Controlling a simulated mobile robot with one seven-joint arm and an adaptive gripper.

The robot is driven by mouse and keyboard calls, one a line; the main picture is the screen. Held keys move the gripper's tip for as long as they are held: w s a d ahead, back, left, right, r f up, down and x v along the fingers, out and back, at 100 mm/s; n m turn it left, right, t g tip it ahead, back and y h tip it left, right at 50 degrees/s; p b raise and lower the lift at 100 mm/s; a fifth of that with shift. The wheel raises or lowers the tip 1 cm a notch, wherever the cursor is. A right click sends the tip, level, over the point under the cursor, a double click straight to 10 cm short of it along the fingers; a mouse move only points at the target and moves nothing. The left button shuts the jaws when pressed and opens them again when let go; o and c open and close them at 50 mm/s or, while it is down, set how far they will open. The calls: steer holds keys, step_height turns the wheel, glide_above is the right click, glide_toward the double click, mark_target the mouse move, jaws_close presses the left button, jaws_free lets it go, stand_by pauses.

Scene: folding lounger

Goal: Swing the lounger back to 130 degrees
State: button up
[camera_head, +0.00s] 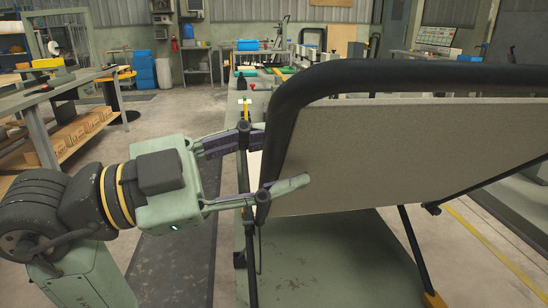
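The lounger's backrest is a grey panel (400,150) in a thick black tube frame (300,92) that fills the right half of the view. It is tilted, with its rounded left corner toward my arm. My gripper (283,160) reaches in from the left at the frame's left side tube. Its two fingers are spread wide apart. The lower finger passes in front of the tube and the upper finger ends beside or behind it. Whether either finger touches the tube cannot be told. A black leg (416,254) with a yellow foot shows below the panel.
A green platform (330,262) lies under the backrest. A workbench (45,125) with shelves and cardboard boxes stands at the left. Blue bins (145,72) and more benches are at the back. The concrete floor between is mostly clear, with a dark mat (175,265) beside the platform.

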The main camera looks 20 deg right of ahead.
steer(key=w+a+f, duration=0.1)
steer(key=a, duration=1.1)
steer(key=shift+w, duration=0.15)
steer(key=shift+f, duration=0.1)
